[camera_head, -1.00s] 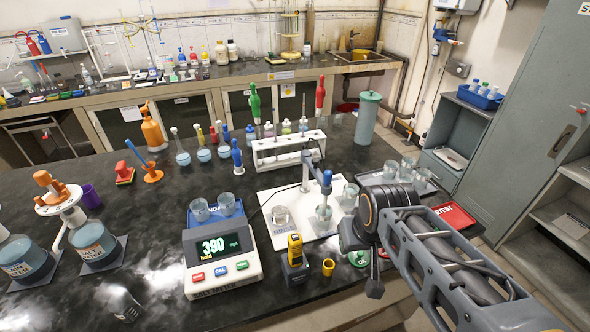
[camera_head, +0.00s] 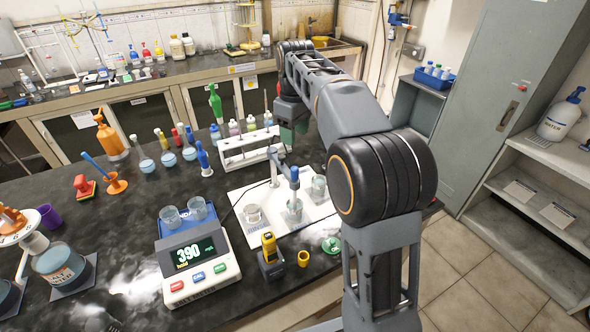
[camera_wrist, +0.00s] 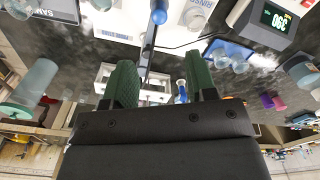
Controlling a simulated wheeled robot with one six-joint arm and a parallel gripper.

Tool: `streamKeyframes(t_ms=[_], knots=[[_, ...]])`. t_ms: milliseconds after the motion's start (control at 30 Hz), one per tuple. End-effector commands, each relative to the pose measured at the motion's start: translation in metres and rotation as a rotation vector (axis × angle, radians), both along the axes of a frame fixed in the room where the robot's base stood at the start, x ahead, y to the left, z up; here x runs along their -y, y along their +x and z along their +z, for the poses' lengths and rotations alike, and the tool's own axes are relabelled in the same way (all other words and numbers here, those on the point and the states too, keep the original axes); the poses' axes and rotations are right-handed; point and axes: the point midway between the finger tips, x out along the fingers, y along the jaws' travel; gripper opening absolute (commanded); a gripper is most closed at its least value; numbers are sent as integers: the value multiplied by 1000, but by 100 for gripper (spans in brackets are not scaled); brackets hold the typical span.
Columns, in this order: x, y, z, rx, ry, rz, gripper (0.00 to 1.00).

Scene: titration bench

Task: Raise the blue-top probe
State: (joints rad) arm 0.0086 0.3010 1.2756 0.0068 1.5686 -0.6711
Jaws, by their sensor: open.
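The blue-top probe (camera_head: 294,178) hangs upright from the grey arm of its stand (camera_head: 274,165), with its lower end in a glass beaker (camera_head: 293,212) on a white mat (camera_head: 240,222). In the wrist view, which is upside down, the blue top (camera_wrist: 158,14) shows near the upper edge, beyond the fingertips. My gripper (camera_wrist: 158,75) has two green fingers spread apart with nothing held between them. In the head view my gripper (camera_head: 287,132) is above and behind the probe, near the white rack. The fingertips are partly hidden there.
The white rack (camera_head: 240,160) stands behind the stand. The meter reading 390 (camera_head: 198,265) stands to the left, with two small beakers behind its display. My arm covers the bench's right part.

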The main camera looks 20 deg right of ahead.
Motion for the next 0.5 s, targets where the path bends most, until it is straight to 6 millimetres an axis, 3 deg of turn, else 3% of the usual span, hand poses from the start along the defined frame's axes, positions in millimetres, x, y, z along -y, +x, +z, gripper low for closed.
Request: streamKeyframes(t_ms=[500], knots=[[0, 0, -89, -6, 0, 3, 52]])
